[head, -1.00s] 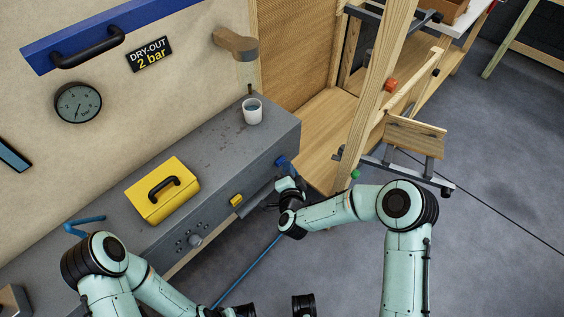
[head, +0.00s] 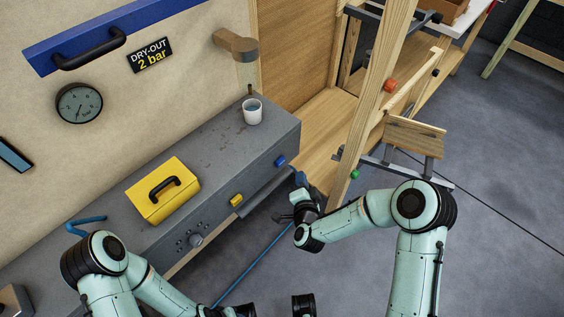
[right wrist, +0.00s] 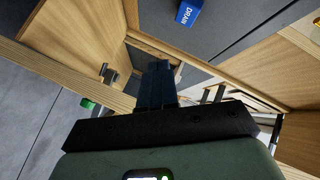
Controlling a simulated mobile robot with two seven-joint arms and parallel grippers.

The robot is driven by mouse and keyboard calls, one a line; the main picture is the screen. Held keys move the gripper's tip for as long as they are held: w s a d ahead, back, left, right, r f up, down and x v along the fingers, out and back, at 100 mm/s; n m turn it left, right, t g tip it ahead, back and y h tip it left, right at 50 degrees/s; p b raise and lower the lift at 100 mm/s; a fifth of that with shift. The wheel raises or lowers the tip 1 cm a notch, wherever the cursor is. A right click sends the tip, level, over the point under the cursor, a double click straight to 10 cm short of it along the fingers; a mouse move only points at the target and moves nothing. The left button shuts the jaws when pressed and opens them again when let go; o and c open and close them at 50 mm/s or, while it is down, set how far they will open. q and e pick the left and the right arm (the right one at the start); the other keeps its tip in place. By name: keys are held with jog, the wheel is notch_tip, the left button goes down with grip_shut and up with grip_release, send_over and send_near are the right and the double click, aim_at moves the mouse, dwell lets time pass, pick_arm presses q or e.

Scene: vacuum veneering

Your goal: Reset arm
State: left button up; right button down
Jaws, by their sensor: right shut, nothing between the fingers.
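My right gripper (head: 299,180) is just off the front right end of the grey console (head: 222,150), apart from the blue button (head: 280,161) on the console's front. Its dark blue fingers (right wrist: 157,85) are together and empty in the right wrist view.
A yellow case (head: 163,190) and a white cup (head: 252,111) stand on the console. A yellow button (head: 236,200) is on its front. A wooden post (head: 372,100) with red and green knobs stands close to my right arm. Grey floor (head: 500,250) is clear at right.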

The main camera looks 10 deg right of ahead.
jog(key=shift+s+d, duration=0.15)
dwell(0.4)
jog(key=s+a+f+n+g+y+p, duration=0.1)
jog(key=s+f+n+g+y+p, duration=0.15)
jog(key=s+f+g+p, duration=0.35)
jog(key=s+a+f+n+g+y+p, duration=0.1)
jog(key=s+f+n+g+p, duration=0.2)
jog(key=s, duration=0.6)
pick_arm(q)
notch_tip(320, 180, up, 13)
jog(key=p, duration=0.4)
jog(key=shift+w+g+p, duration=0.2)
jog(key=shift+g+p, duration=0.1)
jog(key=shift+p, duration=0.1)
pick_arm(e)
jog(key=s+n+g+y, duration=0.1)
jog(key=s+n+g, duration=0.2)
jog(key=s, duration=1.6)
jog(key=g, duration=0.4)
jog(key=shift+f+y, duration=0.35)
jog(key=shift+f, duration=0.05)
